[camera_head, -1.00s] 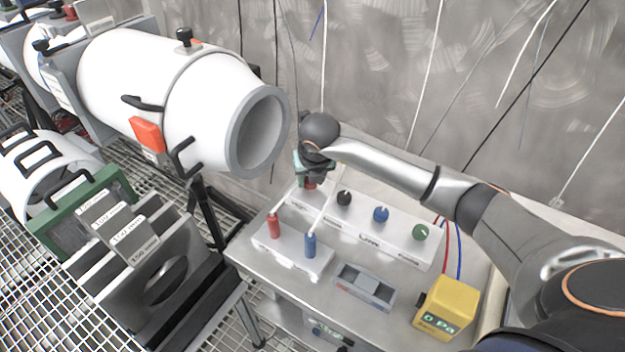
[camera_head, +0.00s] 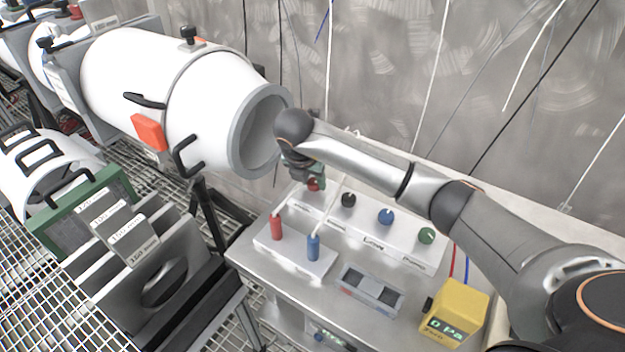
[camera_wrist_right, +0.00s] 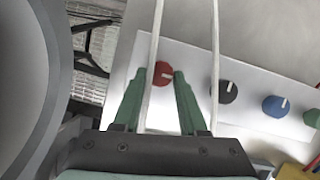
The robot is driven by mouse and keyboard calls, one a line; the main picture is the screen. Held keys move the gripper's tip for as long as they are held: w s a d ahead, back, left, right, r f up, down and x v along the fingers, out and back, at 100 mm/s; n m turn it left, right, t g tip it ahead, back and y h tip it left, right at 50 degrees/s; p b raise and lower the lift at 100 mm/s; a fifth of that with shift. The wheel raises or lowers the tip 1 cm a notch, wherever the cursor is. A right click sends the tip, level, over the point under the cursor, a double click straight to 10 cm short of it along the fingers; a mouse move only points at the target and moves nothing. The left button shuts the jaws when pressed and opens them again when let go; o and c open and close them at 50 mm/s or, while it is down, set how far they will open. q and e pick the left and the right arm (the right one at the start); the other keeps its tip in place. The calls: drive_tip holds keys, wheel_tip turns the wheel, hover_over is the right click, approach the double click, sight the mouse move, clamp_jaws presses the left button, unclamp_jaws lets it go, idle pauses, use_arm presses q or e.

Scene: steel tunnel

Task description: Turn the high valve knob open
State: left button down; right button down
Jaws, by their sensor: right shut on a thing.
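A white panel (camera_head: 352,231) carries a row of red, black, blue and green knobs. The red knob (camera_head: 314,184) is at its far left end; its label is too blurred to read, so I cannot tell by text which knob is the high valve. My right gripper (camera_head: 309,174) reaches down over the red knob. In the right wrist view the green fingers (camera_wrist_right: 160,74) are on either side of the red knob (camera_wrist_right: 163,73), shut on it. My left gripper is not in view.
The black knob (camera_head: 348,200) is close beside the gripper, then the blue (camera_head: 385,216) and green (camera_head: 426,235) ones. A large white cylinder (camera_head: 130,80) is close left of the gripper.

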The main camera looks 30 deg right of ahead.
idle(0.3)
drive_tip(key=shift+c, duration=2.2)
unclamp_jaws()
drive_tip(key=shift+r, duration=0.1)
drive_tip(key=p+v, duration=0.1)
drive_tip(key=v, duration=1.1)
drive_tip(key=shift+s+r+p, duration=0.15)
drive_tip(key=shift+r+p, duration=0.05)
drive_tip(key=shift+p, duration=0.15)
drive_tip(key=shift+a+f, duration=0.1)
